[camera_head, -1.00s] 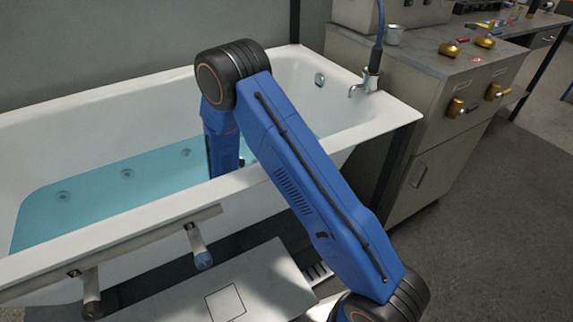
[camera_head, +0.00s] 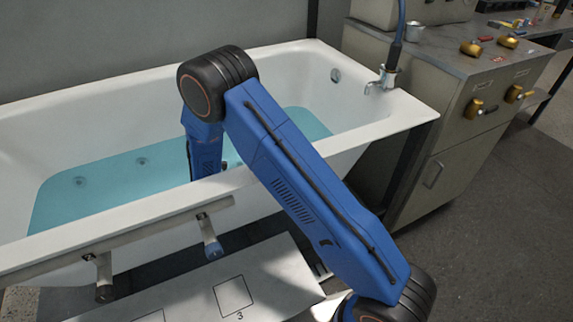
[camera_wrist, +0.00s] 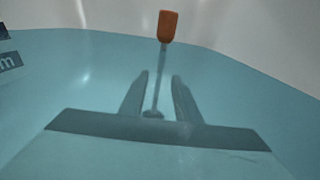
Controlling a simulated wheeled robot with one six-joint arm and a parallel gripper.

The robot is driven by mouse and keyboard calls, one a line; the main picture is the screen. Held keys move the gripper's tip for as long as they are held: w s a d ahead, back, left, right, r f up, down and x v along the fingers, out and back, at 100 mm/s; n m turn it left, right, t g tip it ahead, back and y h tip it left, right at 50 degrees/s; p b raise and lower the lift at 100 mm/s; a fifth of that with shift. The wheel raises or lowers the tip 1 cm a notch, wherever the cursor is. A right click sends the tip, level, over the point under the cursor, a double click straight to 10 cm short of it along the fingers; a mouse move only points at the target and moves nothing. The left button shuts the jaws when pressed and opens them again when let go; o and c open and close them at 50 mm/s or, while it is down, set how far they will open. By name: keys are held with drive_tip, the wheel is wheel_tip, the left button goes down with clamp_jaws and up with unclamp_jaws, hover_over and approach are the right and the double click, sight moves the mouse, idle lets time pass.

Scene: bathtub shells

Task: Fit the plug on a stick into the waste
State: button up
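In the wrist view an orange handle (camera_wrist: 168,26) tops a thin stick (camera_wrist: 158,80) that runs down into the blue water. A small dark disc (camera_wrist: 152,114), seemingly the plug, is at the stick's lower end. My gripper (camera_wrist: 160,76) shows as two dark, water-tinted fingers, apart, with the stick visible between them and a gap on each side. I cannot make out the waste, nor tell whether the disc sits in it. In the head view my arm reaches over the tub's near rim; the gripper and the stick are hidden there.
The white bathtub (camera_head: 290,60) holds blue water. A tap (camera_head: 385,80) stands at its right end, and a round fitting (camera_head: 336,75) is on the inner end wall. A grey cabinet (camera_head: 440,150) stands at right. A white board (camera_head: 270,270) lies in front. Floor at right is clear.

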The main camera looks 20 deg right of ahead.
drive_tip(key=s+a, duration=0.1)
drive_tip(key=a, duration=0.5)
drive_tip(key=shift+s+a, duration=0.15)
drive_tip(key=shift+a, duration=0.1)
